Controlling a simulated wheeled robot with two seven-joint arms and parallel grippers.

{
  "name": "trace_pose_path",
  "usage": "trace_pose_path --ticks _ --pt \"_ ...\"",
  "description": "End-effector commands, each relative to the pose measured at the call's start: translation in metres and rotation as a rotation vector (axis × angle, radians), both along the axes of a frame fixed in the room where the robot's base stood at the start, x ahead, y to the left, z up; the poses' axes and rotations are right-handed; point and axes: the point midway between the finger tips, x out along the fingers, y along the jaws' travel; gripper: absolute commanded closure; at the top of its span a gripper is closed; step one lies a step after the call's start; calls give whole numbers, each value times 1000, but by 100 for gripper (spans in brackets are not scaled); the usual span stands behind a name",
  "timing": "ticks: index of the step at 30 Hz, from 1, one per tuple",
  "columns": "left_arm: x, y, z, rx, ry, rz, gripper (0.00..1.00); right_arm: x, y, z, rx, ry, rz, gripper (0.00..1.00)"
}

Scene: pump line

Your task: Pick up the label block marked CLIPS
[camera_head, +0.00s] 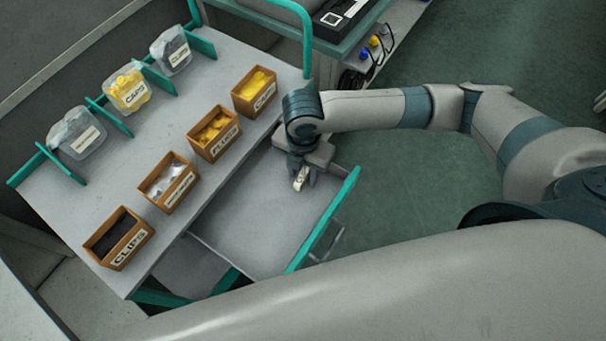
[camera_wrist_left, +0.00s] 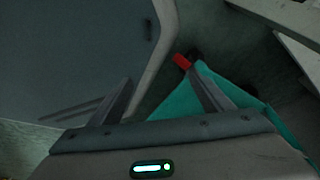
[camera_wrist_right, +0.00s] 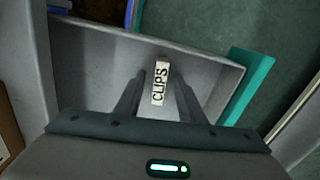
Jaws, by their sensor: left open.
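The label block marked CLIPS (camera_wrist_right: 159,83) is small and pale with dark letters. In the head view the block (camera_head: 300,179) shows below my right gripper (camera_head: 302,172), over the open grey drawer (camera_head: 249,214). I cannot tell whether the block touches the drawer floor. My left gripper (camera_wrist_left: 158,72) is open and empty in the left wrist view, and out of the head view.
Several wooden bins stand in a row on the bench; the nearest (camera_head: 118,240) reads CLIPS and is dark inside. Clear bags (camera_head: 77,133) sit behind them between teal dividers. The drawer has a teal front edge (camera_head: 325,215). Green floor lies to the right.

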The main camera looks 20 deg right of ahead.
Motion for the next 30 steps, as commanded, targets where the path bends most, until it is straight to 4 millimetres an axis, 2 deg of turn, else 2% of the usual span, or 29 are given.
trace_pose_path --ticks 2,6,7,20,26,30 --pt "1 0 0 0 -2 0 28 0 0 0 0 0 0 64" --pt "2 0 1 -1 -4 0 28 0 0 0 0 0 0 98" --pt "2 0 1 -1 -4 0 28 0 0 0 0 0 0 100" --pt "2 0 0 -1 -5 0 28 1 0 4 0 -1 0 100" --pt "9 -3 0 -7 -24 1 28 1 1 19 1 -3 1 100" --pt "19 -7 1 -15 -52 -1 28 1 1 40 2 -4 2 100"
